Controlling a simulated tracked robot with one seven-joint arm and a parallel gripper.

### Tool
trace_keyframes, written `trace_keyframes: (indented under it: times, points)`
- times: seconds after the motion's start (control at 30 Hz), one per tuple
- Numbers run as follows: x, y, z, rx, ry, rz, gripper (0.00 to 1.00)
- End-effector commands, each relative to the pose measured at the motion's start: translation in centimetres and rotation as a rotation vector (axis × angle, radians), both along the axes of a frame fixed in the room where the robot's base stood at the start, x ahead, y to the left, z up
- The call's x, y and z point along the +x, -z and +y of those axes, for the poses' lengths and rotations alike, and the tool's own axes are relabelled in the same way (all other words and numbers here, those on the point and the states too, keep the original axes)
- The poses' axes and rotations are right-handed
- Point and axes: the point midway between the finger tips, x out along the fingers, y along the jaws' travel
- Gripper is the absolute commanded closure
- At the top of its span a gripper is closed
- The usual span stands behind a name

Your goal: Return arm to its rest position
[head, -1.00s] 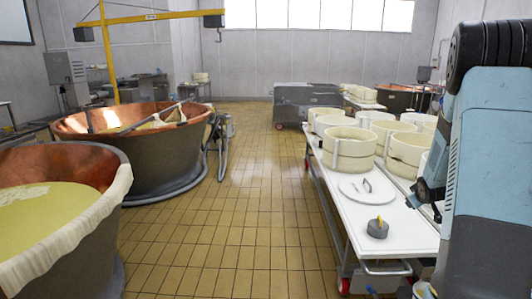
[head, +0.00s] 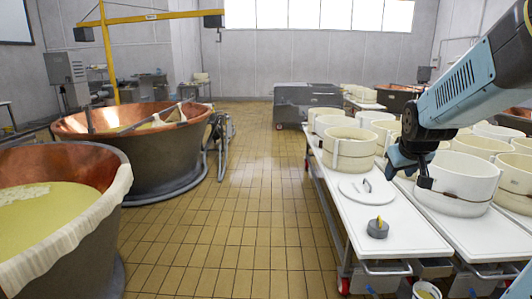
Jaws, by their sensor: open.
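My arm (head: 465,88) reaches in from the upper right edge of the head view, slanting down and to the left. My gripper (head: 412,176) is at its lower end, in front of the white moulds over the right-hand tables. It looks empty and its jaws are open, though they show small and dark. A round white mould (head: 456,180) stands just right of my gripper in the picture. I cannot tell whether there is a gap between them.
A white wheeled table (head: 400,238) carries several moulds, a flat white disc (head: 367,188) and a grey weight (head: 377,228). Copper vats (head: 150,160) stand on the left, the nearest (head: 95,165) holding yellowish liquid. The tiled floor (head: 235,215) between is clear.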

Motion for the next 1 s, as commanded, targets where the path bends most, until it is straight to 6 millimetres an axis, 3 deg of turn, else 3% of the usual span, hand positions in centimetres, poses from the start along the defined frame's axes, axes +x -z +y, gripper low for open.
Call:
trace_keyframes:
  times: [0.23,0.6,0.8,1.0]
  points:
    - [-7.1,-2.2,4.6,0.084,0.011,0.035,0.53]
    - [-17.3,-2.8,9.6,0.193,0.012,0.110,0.53]
    - [-19.7,-2.6,11.3,0.217,0.011,0.133,0.53]
    - [-19.9,-2.6,11.4,0.219,0.011,0.136,0.53]
